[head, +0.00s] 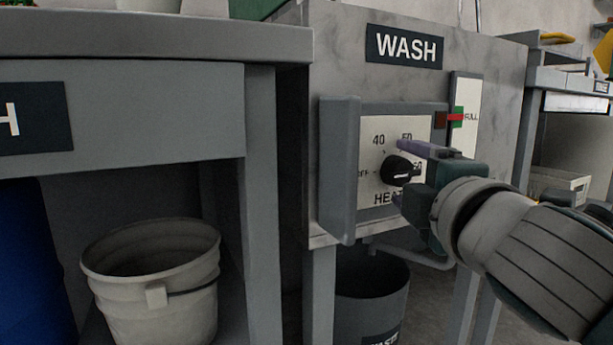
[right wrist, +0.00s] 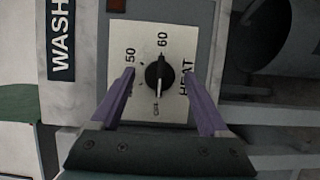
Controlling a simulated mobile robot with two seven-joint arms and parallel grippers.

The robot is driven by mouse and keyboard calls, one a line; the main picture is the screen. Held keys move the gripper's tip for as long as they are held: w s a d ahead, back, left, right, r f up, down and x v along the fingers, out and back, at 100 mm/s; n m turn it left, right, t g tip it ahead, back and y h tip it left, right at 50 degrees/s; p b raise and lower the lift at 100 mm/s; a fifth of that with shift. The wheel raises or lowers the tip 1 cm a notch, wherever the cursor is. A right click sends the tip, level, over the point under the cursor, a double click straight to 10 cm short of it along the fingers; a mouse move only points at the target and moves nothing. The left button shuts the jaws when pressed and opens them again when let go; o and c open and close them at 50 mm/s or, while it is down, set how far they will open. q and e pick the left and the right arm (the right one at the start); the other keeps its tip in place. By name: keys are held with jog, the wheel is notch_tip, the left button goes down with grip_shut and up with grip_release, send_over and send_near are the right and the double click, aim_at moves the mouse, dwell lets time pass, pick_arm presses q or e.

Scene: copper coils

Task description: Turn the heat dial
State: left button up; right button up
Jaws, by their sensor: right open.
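The heat dial is a black knob (head: 397,170) on a white HEAT panel (head: 372,133) under the WASH sign. The panel carries 40, 50, 60 and a partly hidden OFF mark. In the right wrist view the knob (right wrist: 158,75) shows a white line pointing down toward the small OFF lettering. My right gripper (head: 405,171) is open at the panel. In the right wrist view its two purple fingers (right wrist: 158,77) stand either side of the knob, with a gap on both sides. The lower finger is mostly hidden in the head view. My left gripper is not in view.
A grey guard plate (head: 342,170) sticks out left of the panel. A red and green FULL gauge (head: 457,117) is at its right. A dark bin (head: 372,295) stands below, and a pale bucket (head: 150,290) sits under the left bench (head: 150,35).

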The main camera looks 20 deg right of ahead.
jog(key=shift+c, duration=0.4)
grip_shut()
jog(key=shift+r+p, duration=0.1)
jog(key=shift+p, duration=0.35)
jog(key=m+g+y+p, duration=0.1)
jog(key=m+p, duration=0.1)
jog(key=p, duration=0.3)
jog(key=m+g+y+p, duration=0.1)
jog(key=m+p, duration=0.2)
jog(key=p, duration=0.3)
jog(key=r+m+y+p, duration=0.1)
jog(key=m+p, duration=0.2)
jog(key=p, duration=0.2)
jog(key=shift+d+g, duration=0.15)
jog(key=shift+g, duration=0.25)
jog(key=shift+f+m+y+p, duration=0.15)
jog(key=shift+m+y+p, duration=0.15)
jog(key=shift+m+p, duration=0.5)
jog(key=shift+p, duration=0.3)
jog(key=shift+f, duration=0.1)
